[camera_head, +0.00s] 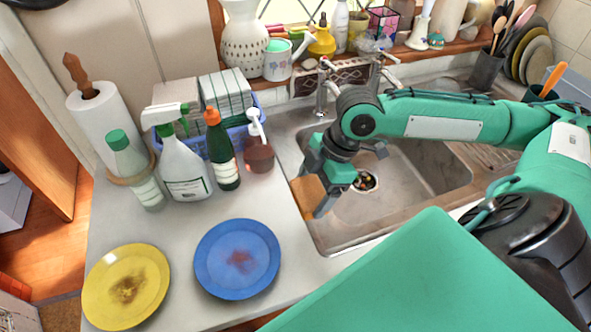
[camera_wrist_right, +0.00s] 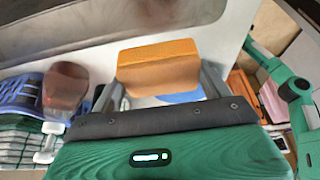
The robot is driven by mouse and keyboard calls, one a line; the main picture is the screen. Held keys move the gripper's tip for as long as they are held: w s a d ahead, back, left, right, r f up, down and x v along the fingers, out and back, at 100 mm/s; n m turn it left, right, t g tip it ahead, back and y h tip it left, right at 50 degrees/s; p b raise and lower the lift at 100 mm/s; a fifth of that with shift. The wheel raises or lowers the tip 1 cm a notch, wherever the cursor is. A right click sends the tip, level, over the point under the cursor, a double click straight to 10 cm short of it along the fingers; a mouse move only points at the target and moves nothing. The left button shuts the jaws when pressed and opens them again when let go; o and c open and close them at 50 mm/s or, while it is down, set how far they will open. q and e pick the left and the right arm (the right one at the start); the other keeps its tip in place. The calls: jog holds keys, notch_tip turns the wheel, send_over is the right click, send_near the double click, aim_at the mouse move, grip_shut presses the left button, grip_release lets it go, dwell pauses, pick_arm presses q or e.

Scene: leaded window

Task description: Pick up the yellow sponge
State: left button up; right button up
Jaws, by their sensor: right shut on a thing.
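The yellow sponge (camera_head: 307,198) looks orange-yellow and is at the left edge of the sink, partly hidden by my right gripper. My right gripper (camera_head: 316,192) points down there and is shut on the sponge. In the right wrist view the sponge (camera_wrist_right: 158,66) sits between the two fingers of the right gripper (camera_wrist_right: 160,88). I cannot tell whether its underside touches the surface below. My left gripper does not show in the head view.
A metal sink (camera_head: 425,165) lies right of the sponge. A blue plate (camera_head: 262,278) and a yellow plate (camera_head: 103,298), both stained, lie on the counter (camera_head: 190,235). A spray bottle (camera_head: 185,172), a green bottle (camera_head: 222,160) and a brown soap dispenser (camera_head: 259,158) stand to the left.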

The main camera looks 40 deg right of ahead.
jog(key=s, duration=0.1)
jog(key=s+d, duration=0.1)
jog(key=s, duration=0.1)
jog(key=shift+s+d+f+b, duration=0.1)
jog(key=shift+s+d+b, duration=0.05)
jog(key=shift+b, duration=0.15)
jog(key=shift+s+d+p, duration=0.3)
jog(key=shift+s+p, duration=0.6)
jog(key=shift+p, duration=0.4)
jog(key=shift+s+d+p, duration=0.25)
jog(key=shift+s+p, duration=0.65)
jog(key=shift+p, duration=0.45)
jog(key=shift+s+d+p, duration=0.3)
jog(key=shift+s+p, duration=0.6)
jog(key=shift+p, duration=0.4)
